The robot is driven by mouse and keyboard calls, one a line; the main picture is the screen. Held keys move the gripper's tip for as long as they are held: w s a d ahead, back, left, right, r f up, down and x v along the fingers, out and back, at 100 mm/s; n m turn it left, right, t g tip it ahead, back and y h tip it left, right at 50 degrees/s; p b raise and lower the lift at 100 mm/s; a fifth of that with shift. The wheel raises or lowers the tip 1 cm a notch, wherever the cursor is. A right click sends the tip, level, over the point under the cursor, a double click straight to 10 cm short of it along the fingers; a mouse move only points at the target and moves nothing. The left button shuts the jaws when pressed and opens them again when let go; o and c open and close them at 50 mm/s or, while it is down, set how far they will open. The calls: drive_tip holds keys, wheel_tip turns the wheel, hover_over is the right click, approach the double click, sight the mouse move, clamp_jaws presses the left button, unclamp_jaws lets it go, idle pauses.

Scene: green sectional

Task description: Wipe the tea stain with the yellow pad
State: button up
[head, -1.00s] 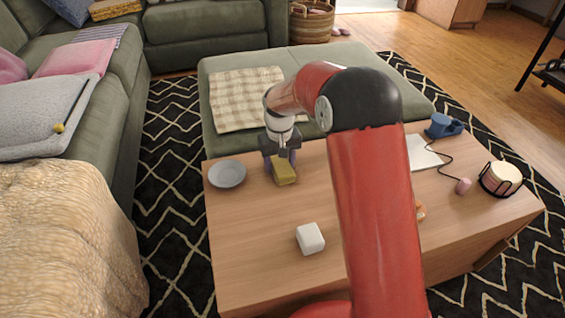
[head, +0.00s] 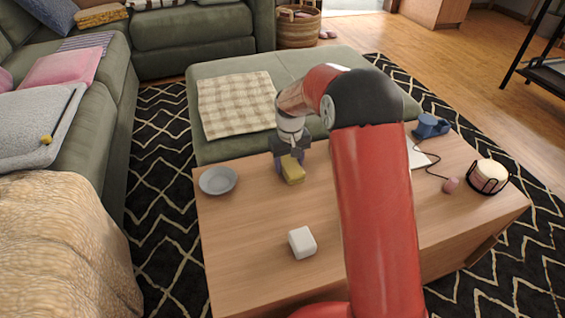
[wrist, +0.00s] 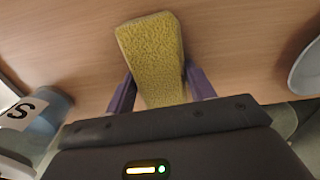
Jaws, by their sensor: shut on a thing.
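The yellow pad (head: 293,172) is between the fingers of my gripper (head: 286,160), at the far left part of the wooden coffee table (head: 250,225). In the wrist view, the pad (wrist: 150,50) sticks out past the two purple fingers of my gripper (wrist: 160,90), which are shut on its sides. The pad is over the wood; I cannot tell whether it touches the surface. I see no tea stain in either view; my red arm hides part of the table.
A grey dish (head: 218,181) lies left of the pad. A white block (head: 302,242) is nearer me. A green ottoman (head: 225,75) borders the far edge.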

sight(317, 163)
drive_tip(key=shift+w+d+f+p, duration=0.15)
drive_tip(key=shift+w+d, duration=0.25)
drive_tip(key=shift+d, duration=1.05)
drive_tip(key=shift+w+d+r+p, duration=0.1)
drive_tip(key=shift+w+d+p, duration=0.2)
drive_tip(key=shift+d, duration=1.15)
drive_tip(key=shift+w+d+f+p, duration=0.15)
drive_tip(key=shift+w+d, duration=0.3)
drive_tip(key=shift+d, duration=1)
drive_tip(key=shift+r, duration=0.15)
drive_tip(key=shift+a+r+p, duration=0.1)
drive_tip(key=shift+r+p, duration=2)
drive_tip(key=shift+r, duration=0.95)
wheel_tip(317, 163, up, 3)
drive_tip(key=shift+p, duration=0.55)
